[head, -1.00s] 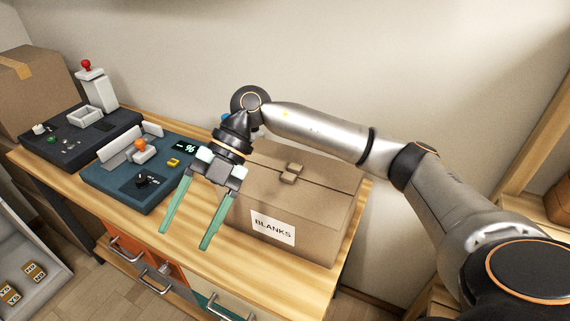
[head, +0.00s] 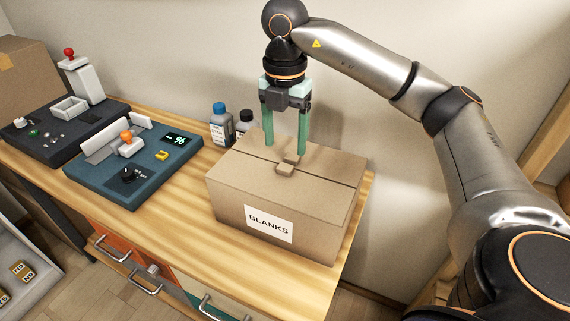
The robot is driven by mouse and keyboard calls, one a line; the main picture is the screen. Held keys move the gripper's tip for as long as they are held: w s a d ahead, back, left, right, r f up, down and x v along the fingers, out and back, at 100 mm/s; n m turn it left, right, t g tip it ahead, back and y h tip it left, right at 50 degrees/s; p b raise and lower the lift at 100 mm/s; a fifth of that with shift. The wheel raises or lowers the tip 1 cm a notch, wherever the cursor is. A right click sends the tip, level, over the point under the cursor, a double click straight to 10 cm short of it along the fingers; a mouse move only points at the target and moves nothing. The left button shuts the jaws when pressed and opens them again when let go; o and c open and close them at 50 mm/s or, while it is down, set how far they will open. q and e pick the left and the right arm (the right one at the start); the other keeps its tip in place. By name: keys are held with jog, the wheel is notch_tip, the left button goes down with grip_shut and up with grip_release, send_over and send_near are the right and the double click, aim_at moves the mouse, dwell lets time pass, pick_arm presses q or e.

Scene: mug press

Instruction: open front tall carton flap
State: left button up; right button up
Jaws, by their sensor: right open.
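The tall carton (head: 240,197) labelled BLANKS stands on the wooden bench, with its top closed. Its front flap (head: 264,185) lies flat, and a small tab (head: 285,168) sits on its edge at the middle seam. A second tab (head: 292,158) sits just behind on the back flap. My right gripper (head: 286,149) is open and points straight down over the carton, its two green fingers apart and empty. The fingertips are close to the back flap, behind or beside the tabs; I cannot tell whether they touch it. My left gripper is out of view.
Two bottles, one blue-capped (head: 220,125) and one dark-capped (head: 245,121), stand behind the carton. A blue press panel (head: 105,182) and a dark panel (head: 58,148) are to the left. Bare bench (head: 190,210) lies between carton and panel. Drawer handles stick out below the front edge.

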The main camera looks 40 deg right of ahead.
aim_at(285, 166)
notch_tip(285, 166, down, 6)
jog(key=shift+r, duration=0.1)
jog(key=shift+c, duration=0.2)
grip_shut()
dwell(0.5)
dwell(0.8)
